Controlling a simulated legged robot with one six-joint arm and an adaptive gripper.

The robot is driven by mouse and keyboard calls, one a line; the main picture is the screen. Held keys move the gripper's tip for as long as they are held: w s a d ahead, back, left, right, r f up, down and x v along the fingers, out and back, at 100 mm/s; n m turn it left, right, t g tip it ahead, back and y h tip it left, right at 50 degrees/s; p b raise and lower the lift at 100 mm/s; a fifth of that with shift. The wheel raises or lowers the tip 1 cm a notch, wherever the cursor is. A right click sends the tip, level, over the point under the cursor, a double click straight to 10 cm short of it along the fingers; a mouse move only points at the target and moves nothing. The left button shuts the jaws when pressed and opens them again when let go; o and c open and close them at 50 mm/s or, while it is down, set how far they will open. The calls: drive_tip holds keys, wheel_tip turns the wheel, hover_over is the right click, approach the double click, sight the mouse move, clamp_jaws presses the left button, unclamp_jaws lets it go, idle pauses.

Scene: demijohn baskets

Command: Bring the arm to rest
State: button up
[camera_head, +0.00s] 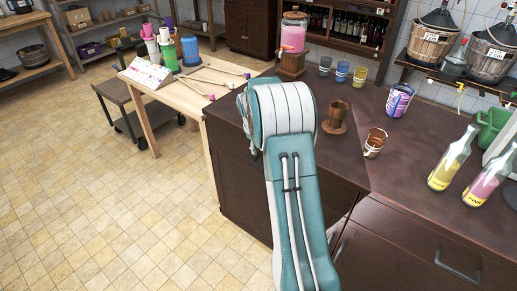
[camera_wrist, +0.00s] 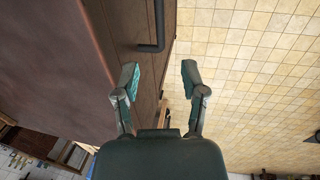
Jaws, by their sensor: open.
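My gripper (camera_wrist: 160,78) shows in the wrist view with its two fingers spread apart and nothing between them. It is open beside the dark cabinet's side (camera_wrist: 155,50), with the tiled floor (camera_wrist: 245,60) to the right. In the head view my arm (camera_head: 290,180) reaches forward and its rounded joint is in front of the dark counter. The gripper itself is hidden behind the arm in the head view.
The dark counter (camera_head: 250,108) holds a brown wooden cup (camera_head: 339,112), a copper-coloured cup (camera_head: 375,143), a patterned cup (camera_head: 399,100), bottles (camera_head: 453,158) and a pink drink dispenser (camera_head: 293,38). A light wooden table (camera_head: 185,98) stands left.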

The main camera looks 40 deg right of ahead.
idle(0.3)
drive_tip(key=s+a+r+m+t, duration=0.1)
drive_tip(key=s+a+r, duration=0.5)
drive_tip(key=a+r, duration=0.25)
drive_tip(key=s+a+r+m+t, duration=0.1)
drive_tip(key=s+a+r+t, duration=0.1)
drive_tip(key=s+a+r, duration=0.5)
drive_tip(key=s+a+r+t+y, duration=0.1)
drive_tip(key=s+a+r, duration=0.1)
drive_tip(key=s+a, duration=0.3)
drive_tip(key=s+a+r+m+t+y, duration=0.1)
drive_tip(key=s+a, duration=0.5)
drive_tip(key=s, duration=0.6)
drive_tip(key=shift+s+a+r+m, duration=0.3)
drive_tip(key=shift+s+r, duration=0.05)
drive_tip(key=shift+r, duration=0.35)
